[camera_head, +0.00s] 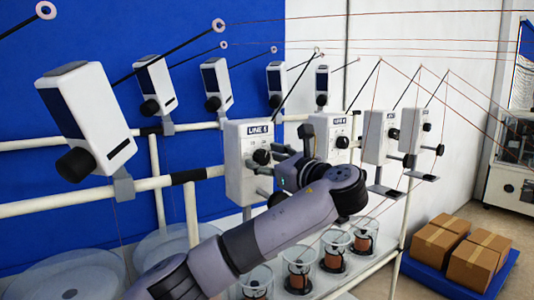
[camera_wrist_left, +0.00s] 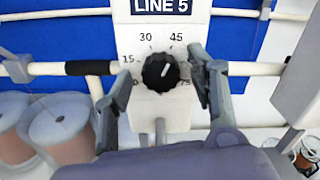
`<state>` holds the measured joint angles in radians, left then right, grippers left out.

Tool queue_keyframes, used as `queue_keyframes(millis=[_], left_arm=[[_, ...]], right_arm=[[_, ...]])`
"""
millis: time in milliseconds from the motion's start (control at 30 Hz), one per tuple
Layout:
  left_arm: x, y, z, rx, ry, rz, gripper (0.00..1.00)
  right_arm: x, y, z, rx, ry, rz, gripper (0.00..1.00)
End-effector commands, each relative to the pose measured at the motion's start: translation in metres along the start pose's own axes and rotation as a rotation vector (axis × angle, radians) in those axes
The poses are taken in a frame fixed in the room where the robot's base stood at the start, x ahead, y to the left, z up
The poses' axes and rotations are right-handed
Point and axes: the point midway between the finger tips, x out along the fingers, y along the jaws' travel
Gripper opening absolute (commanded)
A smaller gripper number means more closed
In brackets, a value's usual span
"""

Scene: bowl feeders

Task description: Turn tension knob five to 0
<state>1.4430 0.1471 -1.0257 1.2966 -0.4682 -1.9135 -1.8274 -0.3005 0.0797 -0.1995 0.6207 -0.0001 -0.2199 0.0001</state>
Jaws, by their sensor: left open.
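The Line 5 feeder is a white box (camera_head: 238,160) on the rail; its label (camera_wrist_left: 161,7) reads LINE 5 in the left wrist view. Its black round tension knob (camera_wrist_left: 161,73) sits below a dial with 15, 30, 45 and 75 legible and 0 partly covered. The knob's white mark points up and right, near 45 or a little past it. My left gripper (camera_wrist_left: 160,90) is open, one finger on each side of the knob, with gaps between. The knob also shows in the head view (camera_head: 261,157), partly beside my gripper (camera_head: 268,166). My right gripper is not in view.
Similar feeders stand to the right (camera_head: 328,138) and along the back rail (camera_head: 153,85). Glass jars with copper-coloured spools (camera_head: 333,258) stand below. Thin threads cross overhead. Cardboard boxes (camera_head: 472,262) lie on a blue pallet at the right.

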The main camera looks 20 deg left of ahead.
Motion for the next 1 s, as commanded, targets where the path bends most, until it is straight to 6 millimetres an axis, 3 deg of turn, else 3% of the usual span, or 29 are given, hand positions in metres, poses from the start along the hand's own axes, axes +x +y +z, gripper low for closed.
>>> queue_keyframes(millis=[267,1000], left_arm=[[0.001,0.0,-0.0004,0.0,0.0,0.0,0.51],[0.0005,0.0,-0.0001,-0.001,0.0,0.0,0.04]], right_arm=[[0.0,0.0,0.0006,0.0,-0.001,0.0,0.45],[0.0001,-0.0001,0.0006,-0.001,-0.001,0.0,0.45]])
